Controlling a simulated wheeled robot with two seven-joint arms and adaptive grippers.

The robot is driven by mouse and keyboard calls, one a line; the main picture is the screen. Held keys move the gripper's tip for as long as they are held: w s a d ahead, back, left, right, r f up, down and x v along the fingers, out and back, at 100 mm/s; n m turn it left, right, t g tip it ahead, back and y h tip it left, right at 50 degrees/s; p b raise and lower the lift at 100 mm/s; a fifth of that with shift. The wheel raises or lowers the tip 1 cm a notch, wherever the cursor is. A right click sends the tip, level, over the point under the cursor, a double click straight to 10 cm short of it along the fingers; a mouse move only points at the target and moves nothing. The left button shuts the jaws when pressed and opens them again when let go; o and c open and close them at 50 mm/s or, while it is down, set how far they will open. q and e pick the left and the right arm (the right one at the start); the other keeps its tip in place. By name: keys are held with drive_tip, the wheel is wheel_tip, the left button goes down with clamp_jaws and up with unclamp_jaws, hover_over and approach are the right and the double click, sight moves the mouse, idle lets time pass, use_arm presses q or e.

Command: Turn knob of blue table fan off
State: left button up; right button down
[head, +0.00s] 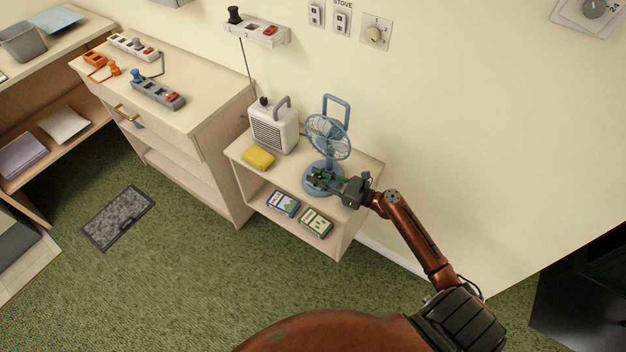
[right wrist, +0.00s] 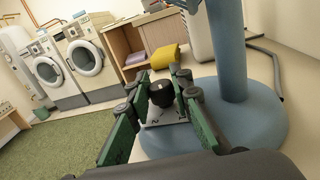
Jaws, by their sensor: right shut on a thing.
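The blue table fan (head: 328,137) stands upright on the small wooden shelf unit (head: 366,166) against the wall. Its round blue base and post fill the right of the right wrist view (right wrist: 262,115). A black knob (right wrist: 161,93) on a light plate with printed marks sits at the fan's base. My right gripper (head: 318,181) is at the base from the right side. In the right wrist view its green-padded fingers (right wrist: 160,98) are closed in on both sides of the knob. The knob's exact setting cannot be read. My left gripper is not in view.
A white heater (head: 273,128) and a yellow block (head: 258,158) stand left of the fan. Two small boxes (head: 283,203) lie on the shelf below. A wooden cabinet (head: 190,120) with power strips is further left. Green carpet (head: 190,270) is open in front.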

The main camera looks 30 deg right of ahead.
drive_tip(key=shift+w+f+n+g+y+b, duration=0.1)
drive_tip(key=shift+n+g+y+b, duration=0.3)
drive_tip(key=shift+n+y, duration=0.15)
drive_tip(key=shift+w+f+n+g+y+b, duration=0.1)
drive_tip(key=shift+n+g+y+b, duration=0.2)
drive_tip(key=shift+n+g+y, duration=0.2)
drive_tip(key=n+g+y+b, duration=0.1)
drive_tip(key=n+g+y, duration=0.1)
drive_tip(key=y, duration=0.1)
drive_tip(key=shift+r, duration=0.1)
drive_tip(key=shift+s+n+g+y+b, duration=0.1)
drive_tip(key=shift+n+g+y+b, duration=0.35)
drive_tip(key=shift+n+g, duration=0.3)
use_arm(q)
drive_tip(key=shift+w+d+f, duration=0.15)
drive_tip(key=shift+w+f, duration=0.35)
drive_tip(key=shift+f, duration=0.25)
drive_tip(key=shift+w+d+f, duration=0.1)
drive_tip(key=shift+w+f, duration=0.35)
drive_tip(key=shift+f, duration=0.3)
use_arm(e)
drive_tip(key=shift+s+n+g+y, duration=0.1)
drive_tip(key=shift+n+g+y, duration=0.35)
drive_tip(key=shift+g, duration=0.4)
drive_tip(key=c, duration=1.7)
unclamp_jaws()
drive_tip(key=shift+r, duration=0.1)
